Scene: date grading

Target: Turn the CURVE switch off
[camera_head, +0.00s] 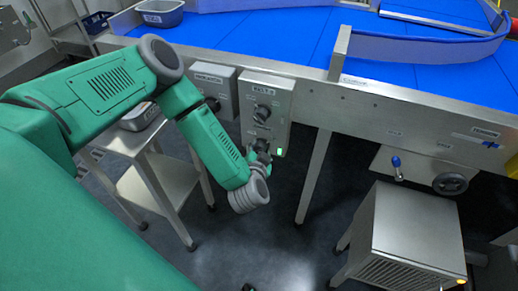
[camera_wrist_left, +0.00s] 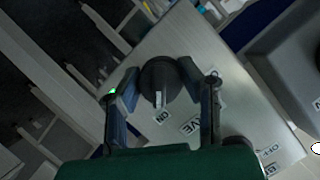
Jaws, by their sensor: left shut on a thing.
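The grey switch box (camera_head: 284,102) hangs below the belt line's metal edge. In the left wrist view, a round black knob (camera_wrist_left: 160,75) sits on its face (camera_wrist_left: 160,38). The knob's white pointer faces the ON label (camera_wrist_left: 162,117); a partly hidden label ending in "VE" (camera_wrist_left: 191,125) is beside it. My left gripper (camera_wrist_left: 161,86) is shut on this knob, one finger on each side. In the head view, my left gripper (camera_head: 262,150) is at the box's lower knob, which it largely hides. A green lamp (camera_head: 280,151) is lit beside it. My right gripper is out of view.
A second knob (camera_head: 262,112) is higher on the same box, and another grey box (camera_head: 214,84) hangs to the left. The blue belt (camera_head: 270,35) runs above. A steel side table (camera_head: 128,140) stands left; a steel cabinet (camera_head: 417,232) and blue-handled lever (camera_head: 396,162) are right.

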